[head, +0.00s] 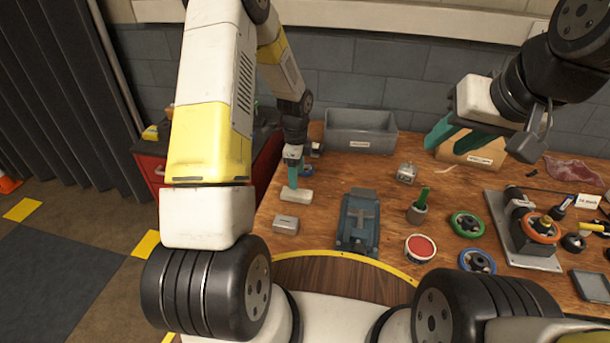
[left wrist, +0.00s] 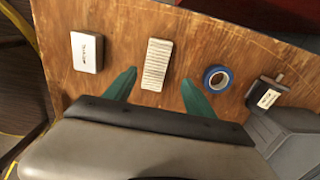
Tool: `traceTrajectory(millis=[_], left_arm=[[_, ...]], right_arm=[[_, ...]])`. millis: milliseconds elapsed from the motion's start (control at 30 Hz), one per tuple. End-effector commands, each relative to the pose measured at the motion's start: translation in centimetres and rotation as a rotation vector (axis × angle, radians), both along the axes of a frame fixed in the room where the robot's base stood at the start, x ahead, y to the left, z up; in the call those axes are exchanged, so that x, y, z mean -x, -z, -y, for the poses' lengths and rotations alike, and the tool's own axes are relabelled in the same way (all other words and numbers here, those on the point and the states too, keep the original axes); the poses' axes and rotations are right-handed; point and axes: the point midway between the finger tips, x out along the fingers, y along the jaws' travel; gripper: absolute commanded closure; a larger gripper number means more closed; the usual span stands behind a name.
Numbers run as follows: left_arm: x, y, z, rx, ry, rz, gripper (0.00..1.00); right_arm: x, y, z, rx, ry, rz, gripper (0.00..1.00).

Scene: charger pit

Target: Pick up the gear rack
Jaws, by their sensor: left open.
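The gear rack (head: 296,196) is a pale, ribbed block lying flat on the wooden workbench near its left side. In the left wrist view the gear rack (left wrist: 157,64) shows its row of teeth. My left gripper (head: 293,181) points down just over it. In the left wrist view my left gripper (left wrist: 159,80) is open, with one teal finger on each side of the near end of the rack. Nothing is held, and I cannot tell the exact height of the fingertips. My right gripper (head: 449,141) hangs raised over the back right of the bench, its teal fingers apart and empty.
A small metal box (head: 285,225) lies in front of the rack, and a blue tape roll (left wrist: 217,78) lies beside it. A vise (head: 358,222) stands to the right. A grey bin (head: 361,132) is behind. Several wheels and a motor plate fill the right side.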

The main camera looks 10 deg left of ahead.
Motion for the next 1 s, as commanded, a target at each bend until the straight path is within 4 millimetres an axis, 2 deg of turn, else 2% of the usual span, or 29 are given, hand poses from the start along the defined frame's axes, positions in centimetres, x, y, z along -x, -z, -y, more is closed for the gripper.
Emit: traceTrajectory(millis=[400,733,1000], left_arm=[[0.9,5.5,-0.1,0.000,-0.003,-0.002,0.36],[0.8,6.2,-0.1,0.000,-0.004,0.000,0.36],[0.8,6.2,-0.1,0.000,-0.004,0.000,0.89]], right_arm=[[0.0,0.0,0.0,0.000,0.000,0.000,0.64],[0.0,0.0,0.0,0.000,0.000,0.000,0.64],[0.0,0.0,0.0,0.000,0.000,0.000,0.64]])
